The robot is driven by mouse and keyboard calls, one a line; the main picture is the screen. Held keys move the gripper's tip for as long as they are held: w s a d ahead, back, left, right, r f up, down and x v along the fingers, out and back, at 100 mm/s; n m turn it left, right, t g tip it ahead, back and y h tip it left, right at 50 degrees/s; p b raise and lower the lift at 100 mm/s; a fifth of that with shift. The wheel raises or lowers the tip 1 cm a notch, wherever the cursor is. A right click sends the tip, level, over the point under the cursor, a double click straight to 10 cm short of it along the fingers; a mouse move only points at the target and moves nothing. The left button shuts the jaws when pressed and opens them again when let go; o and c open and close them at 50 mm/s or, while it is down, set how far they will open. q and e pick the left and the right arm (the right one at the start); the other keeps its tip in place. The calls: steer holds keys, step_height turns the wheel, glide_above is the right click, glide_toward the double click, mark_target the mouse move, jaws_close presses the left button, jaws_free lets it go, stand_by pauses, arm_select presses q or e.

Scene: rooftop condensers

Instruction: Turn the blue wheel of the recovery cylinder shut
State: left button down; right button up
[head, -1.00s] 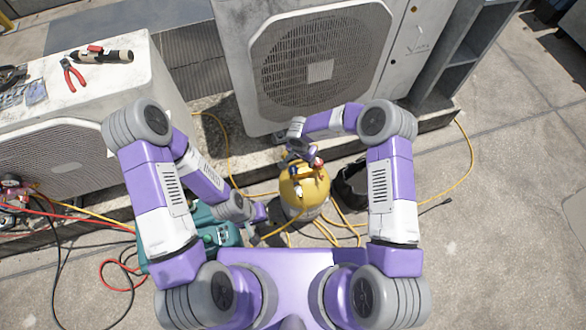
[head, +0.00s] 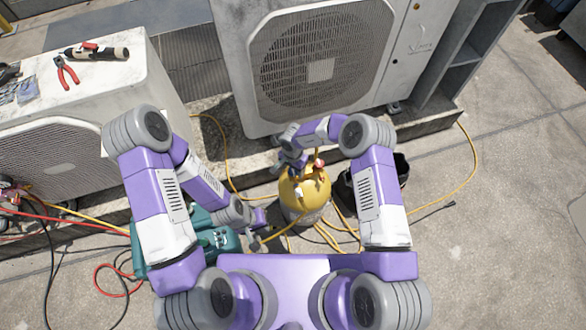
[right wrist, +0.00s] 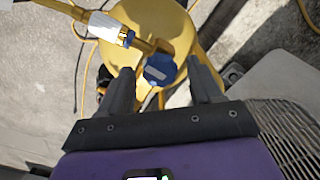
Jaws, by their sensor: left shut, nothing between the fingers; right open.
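The yellow recovery cylinder (head: 304,196) stands upright on the ground in front of the large condenser. Its blue wheel (right wrist: 160,68) shows in the right wrist view, between the two fingers of my right gripper (right wrist: 160,64), with a gap on each side. In the head view this open gripper (head: 290,163) is at the top left of the cylinder and hides the blue wheel. A red part (head: 319,163) shows on the cylinder top, right of the gripper. My left gripper (head: 254,243) is shut and empty, low and left of the cylinder.
A white fitting with a blue collar (right wrist: 110,30) on a yellow hose lies close to the wheel. A black bucket (head: 400,172) is right of the cylinder, a green machine (head: 205,240) left. The large condenser (head: 320,60) stands behind. Yellow hoses cross the ground.

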steer(key=shift+c, duration=0.3)
steer(key=c, duration=1)
